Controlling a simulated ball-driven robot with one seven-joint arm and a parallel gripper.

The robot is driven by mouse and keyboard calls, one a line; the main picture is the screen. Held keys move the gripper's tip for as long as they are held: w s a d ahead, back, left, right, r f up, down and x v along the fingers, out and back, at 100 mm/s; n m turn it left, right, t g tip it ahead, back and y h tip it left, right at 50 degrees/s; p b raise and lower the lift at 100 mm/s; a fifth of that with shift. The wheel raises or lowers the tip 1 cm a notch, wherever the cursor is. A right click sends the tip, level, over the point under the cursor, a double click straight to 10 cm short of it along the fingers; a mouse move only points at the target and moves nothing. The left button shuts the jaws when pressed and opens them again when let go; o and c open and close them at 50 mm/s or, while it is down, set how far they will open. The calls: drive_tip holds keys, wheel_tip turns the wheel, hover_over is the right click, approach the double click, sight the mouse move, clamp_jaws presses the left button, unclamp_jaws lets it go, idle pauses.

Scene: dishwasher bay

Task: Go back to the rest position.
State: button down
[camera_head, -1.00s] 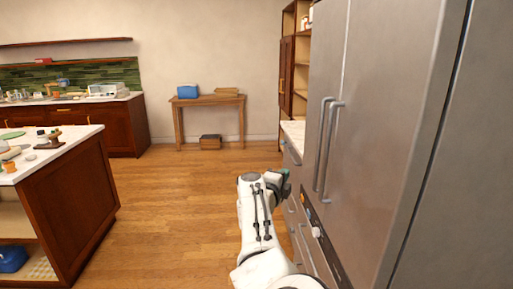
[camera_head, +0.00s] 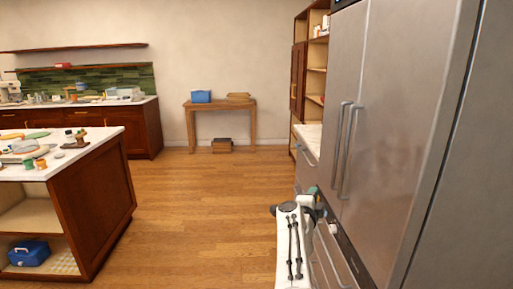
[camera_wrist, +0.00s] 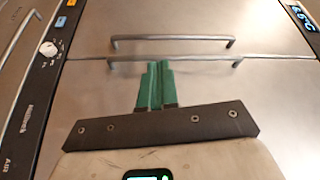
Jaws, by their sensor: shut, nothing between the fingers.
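My gripper (camera_wrist: 155,86) shows in the wrist view with its two green fingers side by side, shut and empty. Behind the fingers is a steel front with two long bar handles, the near one (camera_wrist: 174,58) partly covered by the fingertips. I cannot tell whether the fingers touch it. In the head view my white arm (camera_head: 292,245) reaches forward at the lower right, beside the steel appliance; the fingers themselves are not clearly seen there.
A tall steel fridge (camera_head: 400,110) stands close on the right, with a dark control strip low beside my arm. A kitchen island (camera_head: 95,205) is on the left. Open wooden floor (camera_head: 190,200) lies between. A side table (camera_head: 221,104) stands at the far wall.

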drive_tip(key=s+d+f+n+y, duration=0.4)
drive_tip(key=s+d+f+n, duration=0.2)
drive_tip(key=d+f+n, duration=0.45)
drive_tip(key=s+d+f+n+g+y, duration=0.2)
drive_tip(key=s+d+f, duration=0.15)
drive_tip(key=s, duration=0.35)
drive_tip(key=s+d+f+n+g+y, duration=0.1)
drive_tip(key=s+d+f+n+g, duration=0.15)
drive_tip(key=s+f, duration=0.35)
drive_tip(key=s+a+f+n+g, duration=0.1)
drive_tip(key=s+f+n+g, duration=0.15)
drive_tip(key=s, duration=0.75)
drive_tip(key=s+a+f+n+g, duration=0.1)
drive_tip(key=s+f+g, duration=0.25)
drive_tip(key=s, duration=0.75)
drive_tip(key=s+a+g, duration=0.2)
drive_tip(key=s, duration=0.9)
drive_tip(key=s+a+n+g, duration=0.1)
drive_tip(key=s+a+g, duration=0.1)
drive_tip(key=s, duration=1)
drive_tip(key=shift+s+a+r+g, duration=0.25)
drive_tip(key=shift+s+r+g, duration=0.05)
drive_tip(key=shift+g, duration=0.55)
drive_tip(key=shift+n, duration=0.25)
